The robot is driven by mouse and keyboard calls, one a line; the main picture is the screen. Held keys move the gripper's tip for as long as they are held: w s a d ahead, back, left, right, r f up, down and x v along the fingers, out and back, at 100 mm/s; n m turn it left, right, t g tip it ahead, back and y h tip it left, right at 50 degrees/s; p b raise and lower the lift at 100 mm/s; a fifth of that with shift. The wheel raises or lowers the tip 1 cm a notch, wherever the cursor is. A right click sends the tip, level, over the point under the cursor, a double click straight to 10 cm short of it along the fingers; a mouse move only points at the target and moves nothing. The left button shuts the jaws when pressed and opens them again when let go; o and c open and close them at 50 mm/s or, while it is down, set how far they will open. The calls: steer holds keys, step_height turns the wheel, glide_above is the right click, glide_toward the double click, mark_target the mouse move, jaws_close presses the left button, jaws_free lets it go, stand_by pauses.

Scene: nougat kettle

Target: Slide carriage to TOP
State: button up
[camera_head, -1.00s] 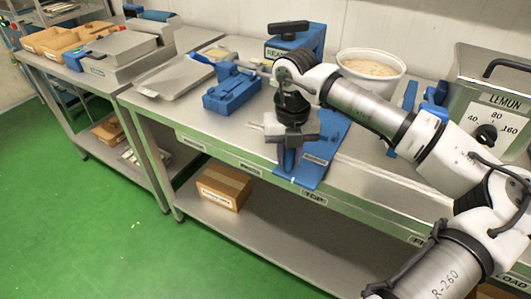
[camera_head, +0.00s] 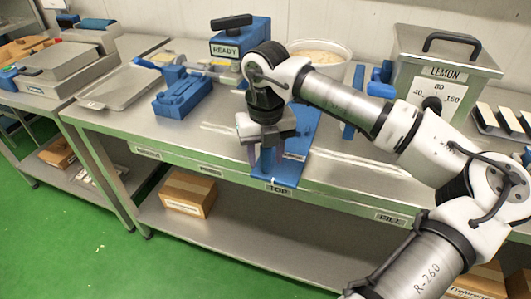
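The table-edge label TOP (camera_head: 279,189) sits below the front end of a blue plate or track (camera_head: 291,172). A blue upright piece (camera_head: 267,160) stands over that plate; it may be part of the carriage, but I cannot tell. My gripper (camera_head: 264,148) points down around or just in front of this piece and hides much of it. I cannot tell whether its fingers touch the piece or how far apart they are. Other edge labels, such as FILL (camera_head: 390,218), are further right.
A blue box marked READY (camera_head: 238,48) and a white bowl of pale mass (camera_head: 325,70) stand behind. A steel LEMON box (camera_head: 410,62) is at right. A blue clamp-like block (camera_head: 183,96) and grey tray (camera_head: 122,86) are left. A cardboard box (camera_head: 188,193) is below.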

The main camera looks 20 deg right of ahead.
step_height(320, 180, up, 14)
steer(key=b, duration=0.1)
steer(key=shift+b, duration=0.4)
steer(key=shift+f, duration=0.1)
